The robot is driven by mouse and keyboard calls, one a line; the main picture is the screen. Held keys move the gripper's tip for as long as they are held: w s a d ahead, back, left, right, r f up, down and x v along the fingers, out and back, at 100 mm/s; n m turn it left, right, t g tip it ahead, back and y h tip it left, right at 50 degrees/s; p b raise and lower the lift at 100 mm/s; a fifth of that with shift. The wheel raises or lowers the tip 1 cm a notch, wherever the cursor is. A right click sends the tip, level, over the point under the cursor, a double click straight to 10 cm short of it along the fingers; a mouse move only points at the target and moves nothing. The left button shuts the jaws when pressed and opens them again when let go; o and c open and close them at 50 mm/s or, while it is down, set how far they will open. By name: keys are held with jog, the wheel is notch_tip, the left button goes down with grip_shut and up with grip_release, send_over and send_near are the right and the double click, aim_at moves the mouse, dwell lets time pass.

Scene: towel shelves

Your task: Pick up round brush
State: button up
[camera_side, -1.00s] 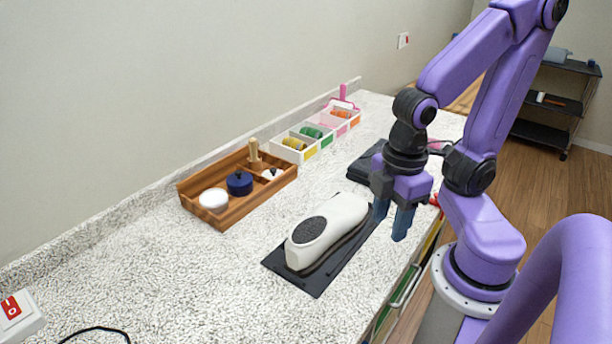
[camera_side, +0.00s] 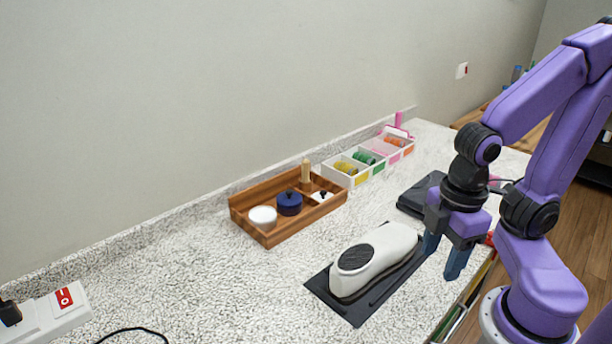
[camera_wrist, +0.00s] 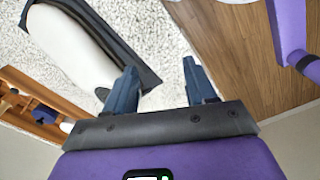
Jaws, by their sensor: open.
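No item is plainly recognisable as a round brush. The wooden tray (camera_side: 268,236) holds the small round items: a white disc (camera_side: 262,217), a dark blue round piece with a knob (camera_side: 289,203), an upright wooden peg-like piece (camera_side: 306,172) and a small white piece with a dark knob (camera_side: 321,197). Which of them is the brush I cannot tell. My gripper (camera_side: 441,260) is open and empty, fingers pointing down, beside the far end of a white device. It is well to the right of the tray. Its two fingers also show in the wrist view (camera_wrist: 162,88).
The white device (camera_side: 385,252) with a dark oval top lies on a black mat (camera_side: 336,309). A white divided box (camera_side: 366,172) with coloured rolls stands behind. A black flat item (camera_side: 420,196) lies near my arm. A power strip (camera_side: 50,316) is front left.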

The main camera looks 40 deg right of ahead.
jog(key=w+a+r+m+t, duration=0.1)
jog(key=w+a+r+m, duration=0.15)
jog(key=w, duration=0.45)
jog(key=w+a+r+m, duration=0.1)
jog(key=w+a+m, duration=0.15)
jog(key=w, duration=0.35)
notch_tip(320, 180, up, 6)
jog(key=m+t+h, duration=0.2)
jog(key=m+h, duration=0.2)
jog(key=m, duration=1.3)
send_over(305, 160)
jog(key=s+a, duration=0.4)
jog(key=s, duration=0.1)
jog(key=x, duration=1.1)
jog(key=a+x, duration=0.1)
jog(key=x, duration=0.4)
jog(key=shift+w+f, duration=0.25)
jog(key=shift+f, duration=0.15)
grip_shut()
